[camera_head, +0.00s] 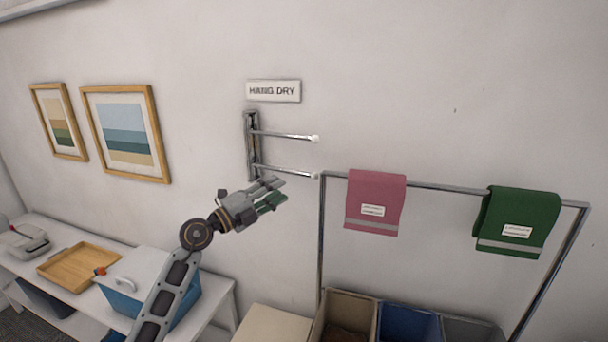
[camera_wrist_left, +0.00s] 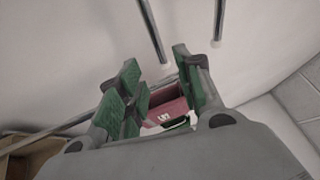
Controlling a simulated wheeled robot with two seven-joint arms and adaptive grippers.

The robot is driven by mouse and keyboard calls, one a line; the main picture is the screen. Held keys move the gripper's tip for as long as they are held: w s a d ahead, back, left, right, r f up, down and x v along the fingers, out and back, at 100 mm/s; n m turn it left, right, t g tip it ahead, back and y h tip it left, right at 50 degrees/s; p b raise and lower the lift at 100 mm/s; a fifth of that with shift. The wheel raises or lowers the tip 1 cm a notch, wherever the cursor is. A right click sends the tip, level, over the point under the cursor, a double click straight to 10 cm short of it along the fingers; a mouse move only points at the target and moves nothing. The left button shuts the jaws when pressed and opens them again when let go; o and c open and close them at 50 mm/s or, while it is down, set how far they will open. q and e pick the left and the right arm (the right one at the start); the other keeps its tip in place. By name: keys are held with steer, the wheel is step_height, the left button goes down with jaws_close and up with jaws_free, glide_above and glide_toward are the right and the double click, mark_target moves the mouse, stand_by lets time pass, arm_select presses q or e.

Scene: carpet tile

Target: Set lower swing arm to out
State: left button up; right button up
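The wall-mounted drying rack has an upright metal bracket (camera_head: 252,148) with two thin swing arms. The upper swing arm (camera_head: 285,135) and the lower swing arm (camera_head: 287,171) both point right in the head view, with pale end tips. In the left wrist view, the lower swing arm (camera_wrist_left: 153,30) appears to be the left bar and the upper swing arm (camera_wrist_left: 219,20) the right one. My left gripper (camera_head: 273,190) is just below the lower arm in the head view. Its green-padded fingers (camera_wrist_left: 160,90) are apart with nothing between them. Contact with the arm does not show.
A "HANG DRY" sign (camera_head: 273,91) is above the bracket. To the right, a metal rail carries a pink towel (camera_head: 376,200) and a green towel (camera_head: 518,220), with bins (camera_head: 408,322) below. A low shelf with a wooden tray (camera_head: 78,266) and blue box (camera_head: 180,306) stands left.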

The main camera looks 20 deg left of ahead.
mark_target(304, 175)
arm_select(q)
steer(key=shift+p+x, duration=0.75)
steer(key=shift+x, duration=4.8)
jaws_close()
